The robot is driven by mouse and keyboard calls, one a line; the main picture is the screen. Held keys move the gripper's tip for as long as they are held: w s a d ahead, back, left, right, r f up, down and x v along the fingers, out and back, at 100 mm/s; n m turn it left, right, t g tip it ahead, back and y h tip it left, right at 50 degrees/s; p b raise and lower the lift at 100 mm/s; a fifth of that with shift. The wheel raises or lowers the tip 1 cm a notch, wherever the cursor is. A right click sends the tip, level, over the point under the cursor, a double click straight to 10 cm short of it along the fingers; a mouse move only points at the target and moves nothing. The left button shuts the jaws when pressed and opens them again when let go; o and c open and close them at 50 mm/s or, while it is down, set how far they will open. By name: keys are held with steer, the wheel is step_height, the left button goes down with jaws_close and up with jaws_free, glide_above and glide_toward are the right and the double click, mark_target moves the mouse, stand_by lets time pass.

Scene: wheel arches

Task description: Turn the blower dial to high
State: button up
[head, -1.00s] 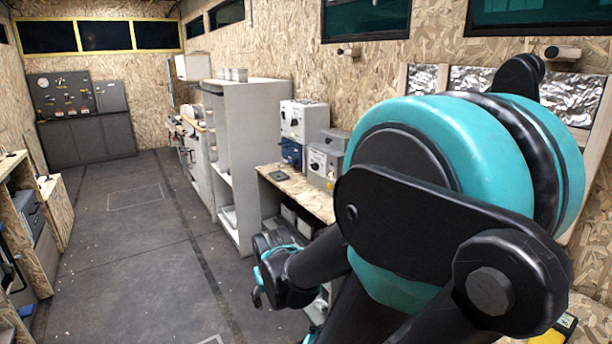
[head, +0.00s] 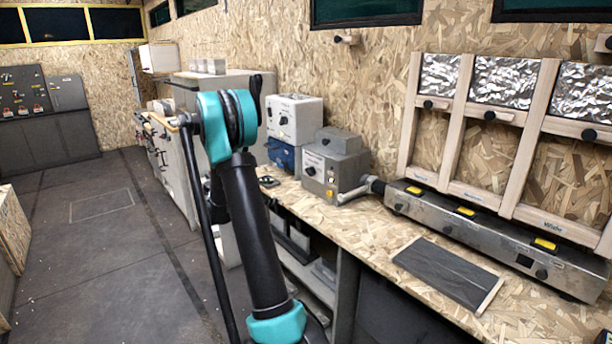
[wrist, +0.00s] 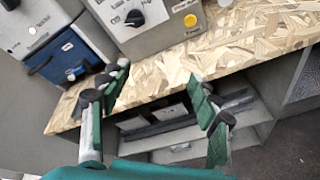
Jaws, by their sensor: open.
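A grey blower box (head: 345,160) stands on the wooden bench, with a silver pipe leaving its right side. Its black dial (head: 311,171) is on the front face, above a yellow button. In the wrist view the grey box (wrist: 165,38) is at the top, with the dial (wrist: 134,18) near the upper middle. The dial's printed marks are too small to read. My gripper (wrist: 162,78) is open and empty, its two green-and-black fingers spread below the box and apart from the dial. In the head view my arm stands left of the box, and the gripper is hidden.
A white box (head: 297,117) with its own dial sits on a blue unit (head: 283,155) left of the blower. A long metal duct (head: 480,225) with yellow labels runs right along the wooden bench (head: 350,235). A dark panel (head: 448,272) lies in front. Floor at left is clear.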

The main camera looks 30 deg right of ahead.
mark_target(310, 172)
steer(key=w+d+n+h, duration=0.1)
steer(key=w+d, duration=0.2)
steer(key=d, duration=0.7)
steer(key=w+d+n+h, duration=0.1)
steer(key=w+d+h, duration=0.1)
steer(key=d, duration=0.9)
steer(key=shift+w+f+n+g, duration=0.2)
steer(key=shift+w+n+g, duration=0.15)
steer(key=shift+w, duration=0.45)
steer(key=shift+c, duration=0.2)
steer(key=c, duration=1.1)
